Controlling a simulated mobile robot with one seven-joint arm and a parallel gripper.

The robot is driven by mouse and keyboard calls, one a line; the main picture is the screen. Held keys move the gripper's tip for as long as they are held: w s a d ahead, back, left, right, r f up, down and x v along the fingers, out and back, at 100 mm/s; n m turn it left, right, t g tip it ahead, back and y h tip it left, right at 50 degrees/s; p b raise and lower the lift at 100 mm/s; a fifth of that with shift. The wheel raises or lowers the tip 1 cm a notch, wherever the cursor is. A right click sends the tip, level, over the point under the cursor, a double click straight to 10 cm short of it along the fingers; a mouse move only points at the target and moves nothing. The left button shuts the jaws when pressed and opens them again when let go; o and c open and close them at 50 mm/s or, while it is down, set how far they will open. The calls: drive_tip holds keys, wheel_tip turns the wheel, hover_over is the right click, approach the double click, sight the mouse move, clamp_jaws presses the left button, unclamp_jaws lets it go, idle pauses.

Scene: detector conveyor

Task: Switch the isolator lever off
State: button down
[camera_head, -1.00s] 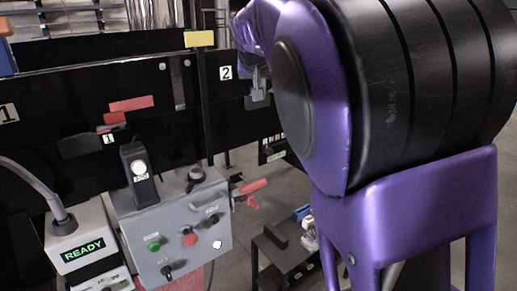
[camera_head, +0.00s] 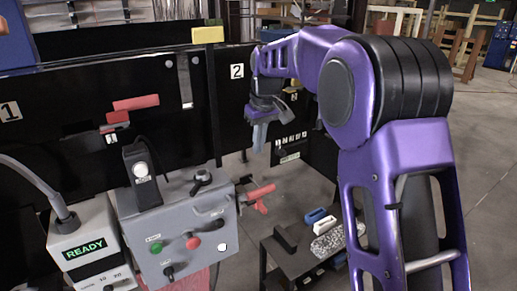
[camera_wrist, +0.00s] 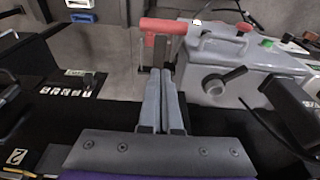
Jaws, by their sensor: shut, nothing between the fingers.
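The isolator lever (camera_head: 260,192) has a red handle and sticks out from the right side of the grey control box (camera_head: 178,240) in the head view. In the wrist view the red lever handle (camera_wrist: 163,26) lies across the top centre, just beyond the fingertips. My gripper (camera_head: 259,138) is above and behind the lever in the head view, pointing down, with a visible gap. In the wrist view my gripper (camera_wrist: 160,72) has its two grey fingers together with nothing between them. I cannot tell the distance from fingertips to handle.
The box carries a green button (camera_head: 156,247), a red button (camera_head: 193,241) and a black rotary knob (camera_head: 202,177). A grey unit reading READY (camera_head: 84,249) stands at left. Black panels (camera_head: 90,85) run behind. A low black table (camera_head: 285,255) holds small items at lower right.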

sight(251, 195)
drive_tip(key=shift+s+d+f+b, duration=0.1)
drive_tip(key=shift+f+b, duration=0.05)
drive_tip(key=shift+f, duration=1.6)
drive_tip(key=shift+s+d+f+b, duration=0.1)
drive_tip(key=shift+f+b, duration=0.1)
drive_tip(key=shift+f, duration=1.55)
drive_tip(key=shift+s+d+f+b, duration=0.1)
drive_tip(key=shift+f+b, duration=0.05)
drive_tip(key=shift+f, duration=1.6)
drive_tip(key=shift+f, duration=0.15)
